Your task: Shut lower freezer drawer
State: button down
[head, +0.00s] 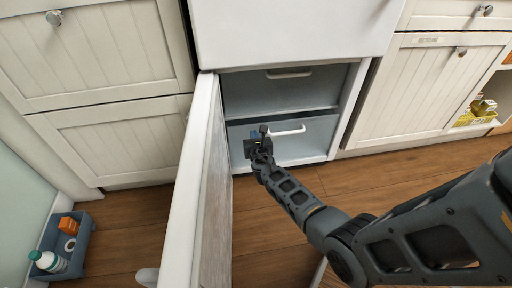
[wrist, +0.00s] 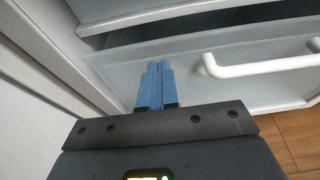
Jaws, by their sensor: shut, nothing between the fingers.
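The lower freezer drawer (head: 312,146) is a pale translucent front with a white bar handle (head: 288,131), low in the open freezer compartment. Its front also shows in the wrist view (wrist: 225,80), with the white handle (wrist: 255,67) at right. My gripper (head: 256,136) is at the drawer's left part, left of the handle. In the wrist view its blue fingers (wrist: 155,88) are together and empty, pointing at the drawer front; I cannot tell whether they touch it. A dark gap shows above the drawer front. The upper drawer (head: 285,85) sits above it.
The open freezer door (head: 204,180) stands close to the left of my gripper. White cabinets (head: 110,135) flank the fridge. A blue-grey crate (head: 82,245) with a bottle and other items is at lower left. Wooden floor (head: 275,215) lies clear in front.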

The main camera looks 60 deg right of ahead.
aim_at(252, 128)
jog(key=shift+w+d, duration=0.45)
jog(key=shift+d, duration=0.1)
jog(key=b+x, duration=0.1)
jog(key=x, duration=0.2)
jog(key=shift+w+d+r+b, duration=0.3)
jog(key=shift+d+b, duration=0.1)
jog(key=shift+w+d+r, duration=0.3)
jog(key=shift+w+d, duration=0.05)
jog(key=shift+s+a, duration=0.1)
